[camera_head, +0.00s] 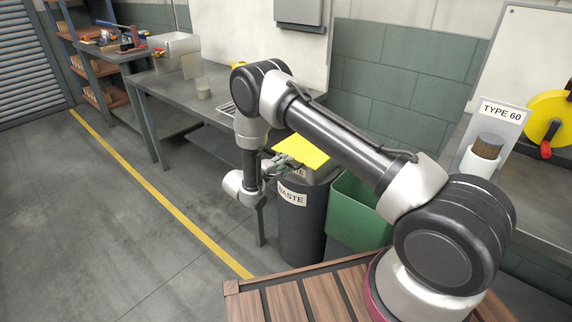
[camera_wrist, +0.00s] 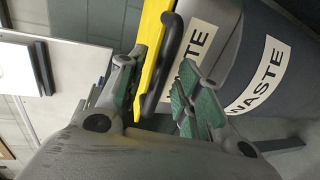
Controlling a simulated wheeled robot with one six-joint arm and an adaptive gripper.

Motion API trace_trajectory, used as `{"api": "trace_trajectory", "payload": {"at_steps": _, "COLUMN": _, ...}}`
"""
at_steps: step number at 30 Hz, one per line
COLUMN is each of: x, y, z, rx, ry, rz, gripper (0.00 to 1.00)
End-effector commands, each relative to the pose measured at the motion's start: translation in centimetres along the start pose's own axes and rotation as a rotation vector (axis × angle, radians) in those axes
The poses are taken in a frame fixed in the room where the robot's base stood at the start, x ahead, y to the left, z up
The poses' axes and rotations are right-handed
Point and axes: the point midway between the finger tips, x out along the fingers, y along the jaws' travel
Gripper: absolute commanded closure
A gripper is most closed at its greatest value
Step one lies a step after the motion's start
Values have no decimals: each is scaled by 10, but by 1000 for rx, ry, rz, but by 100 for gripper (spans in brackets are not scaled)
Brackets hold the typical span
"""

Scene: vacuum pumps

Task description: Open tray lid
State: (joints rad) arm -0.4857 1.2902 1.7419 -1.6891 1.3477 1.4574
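A flat yellow lid (camera_head: 304,151) lies on a grey box-like container labelled "WASTE" beside the wall, above a dark round bin (camera_head: 302,225). In the wrist view, the yellow lid (camera_wrist: 152,35) shows as a narrow strip with a dark bar handle (camera_wrist: 167,62) along its edge. My gripper (camera_head: 277,164) is at the lid's left front edge. In the wrist view, my gripper (camera_wrist: 155,80) has its green-padded fingers spread, with the handle between them and gaps on both sides. Contact with the handle is not clear.
A green bin (camera_head: 356,212) stands right of the dark bin. A "TYPE 60" holder (camera_head: 489,140) stands on the right bench. Open floor lies to the left.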

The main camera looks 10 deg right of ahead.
Motion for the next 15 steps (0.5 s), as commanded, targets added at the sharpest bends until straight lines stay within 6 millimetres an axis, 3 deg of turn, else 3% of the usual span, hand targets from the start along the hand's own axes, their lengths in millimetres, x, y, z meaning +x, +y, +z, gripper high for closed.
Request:
{"api": "trace_trajectory", "payload": {"at_steps": 11, "x": 10, "y": 0, "z": 0, "rx": 0, "ry": 0, "rz": 0, "gripper": 65}}
{"api": "trace_trajectory", "payload": {"at_steps": 15, "x": 10, "y": 1, "z": 0, "rx": 0, "ry": 0, "rz": 0, "gripper": 89}}
